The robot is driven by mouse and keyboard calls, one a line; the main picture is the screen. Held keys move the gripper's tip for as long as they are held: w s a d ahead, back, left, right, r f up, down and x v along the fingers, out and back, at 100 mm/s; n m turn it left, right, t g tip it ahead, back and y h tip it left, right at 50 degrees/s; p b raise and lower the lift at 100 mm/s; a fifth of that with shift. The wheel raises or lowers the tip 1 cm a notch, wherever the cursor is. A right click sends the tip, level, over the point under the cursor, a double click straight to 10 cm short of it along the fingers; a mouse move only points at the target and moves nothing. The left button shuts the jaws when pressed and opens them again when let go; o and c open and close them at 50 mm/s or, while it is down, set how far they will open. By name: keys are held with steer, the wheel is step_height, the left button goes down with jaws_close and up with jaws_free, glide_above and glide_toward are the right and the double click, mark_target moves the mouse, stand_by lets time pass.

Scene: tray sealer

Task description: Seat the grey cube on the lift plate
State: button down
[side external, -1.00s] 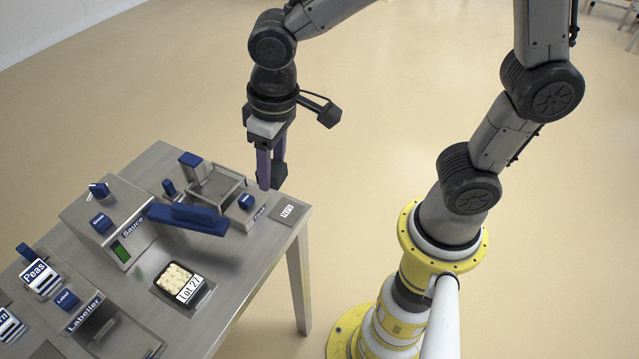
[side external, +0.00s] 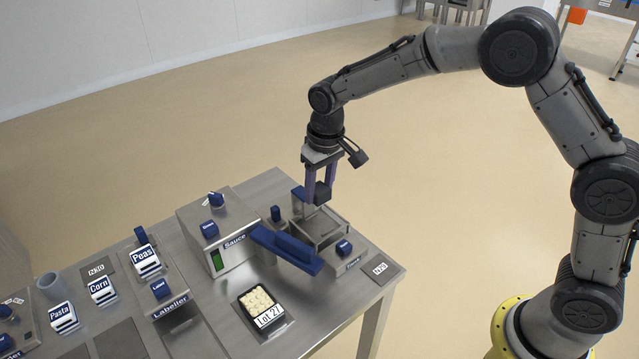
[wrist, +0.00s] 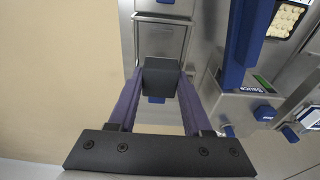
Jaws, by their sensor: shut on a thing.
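My gripper (side external: 319,191) is shut on the dark grey cube (side external: 323,195), which sits between the purple fingers. The wrist view shows the cube (wrist: 161,77) between the fingertips. The cube is in the air, above the metal frame at the back right of the bench. Inside this frame is a flat grey plate (side external: 318,227) that looks like the lift plate. In the wrist view the plate (wrist: 159,40) lies beyond the cube, partly covered by it. I cannot tell the exact gap between cube and plate.
A long blue bar (side external: 286,250) lies left of the frame, by the Sauce machine (side external: 215,232). Blue knobs (side external: 344,247) stand around the frame. A filled tray marked Lot 27 (side external: 262,304) sits in front. A 1475 card (side external: 381,268) lies at the right.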

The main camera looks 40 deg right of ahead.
mark_target(318, 225)
steer(key=shift+f, duration=3.65)
steer(key=shift+f, duration=0.2)
steer(key=shift+c, duration=1.3)
jaws_free()
steer(key=shift+s+f, duration=0.1)
steer(key=shift+r, duration=4.1)
steer(key=shift+d, duration=0.1)
